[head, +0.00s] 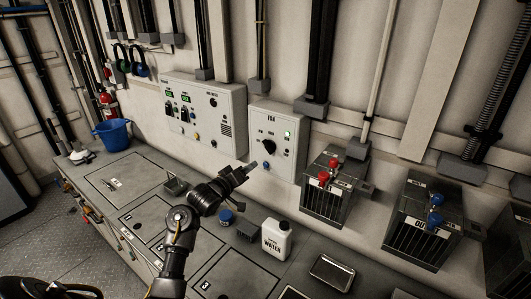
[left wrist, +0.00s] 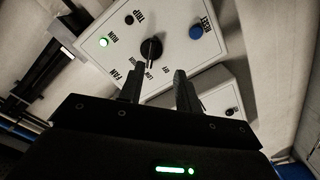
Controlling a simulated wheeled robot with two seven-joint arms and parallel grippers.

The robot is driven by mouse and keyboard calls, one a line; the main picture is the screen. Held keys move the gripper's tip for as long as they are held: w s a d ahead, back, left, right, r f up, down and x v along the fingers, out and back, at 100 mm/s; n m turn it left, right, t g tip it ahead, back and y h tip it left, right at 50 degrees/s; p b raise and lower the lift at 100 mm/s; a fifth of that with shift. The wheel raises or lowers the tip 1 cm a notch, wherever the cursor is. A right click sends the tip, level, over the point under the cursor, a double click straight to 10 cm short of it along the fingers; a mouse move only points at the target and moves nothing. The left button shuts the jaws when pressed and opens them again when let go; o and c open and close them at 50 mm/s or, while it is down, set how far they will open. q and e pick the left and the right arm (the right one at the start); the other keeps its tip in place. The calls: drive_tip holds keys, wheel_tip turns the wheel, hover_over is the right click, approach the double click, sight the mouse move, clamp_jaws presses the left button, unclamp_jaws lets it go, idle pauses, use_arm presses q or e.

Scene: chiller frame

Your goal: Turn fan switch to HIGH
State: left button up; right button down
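The grey FAN box (head: 289,120) is on the wall in the head view, with a black round fan switch (head: 269,147) on its front. In the left wrist view the box (left wrist: 200,57) appears upside down, and the fan switch (left wrist: 151,48) has a pale pointer line running down the picture. Small labels lie around it; which one it points at is unclear. My left gripper (head: 252,167) is in front of and just below the box. Its two fingers (left wrist: 157,76) are apart and empty, just short of the switch. My right gripper is not in view.
The box also carries a lit green RUN lamp (left wrist: 104,42), a black TRIP button (left wrist: 129,19) and a blue RESET button (left wrist: 195,32). A larger panel (head: 204,112) is to the left. A white water jug (head: 276,240) and a blue-capped jar (head: 225,216) stand on the counter below.

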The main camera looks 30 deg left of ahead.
sight(268, 146)
use_arm(q)
drive_tip(key=w+d+r+p, duration=0.1)
drive_tip(key=w+p, duration=0.1)
drive_tip(key=w, duration=0.9)
drive_tip(key=shift+r, duration=0.35)
clamp_jaws()
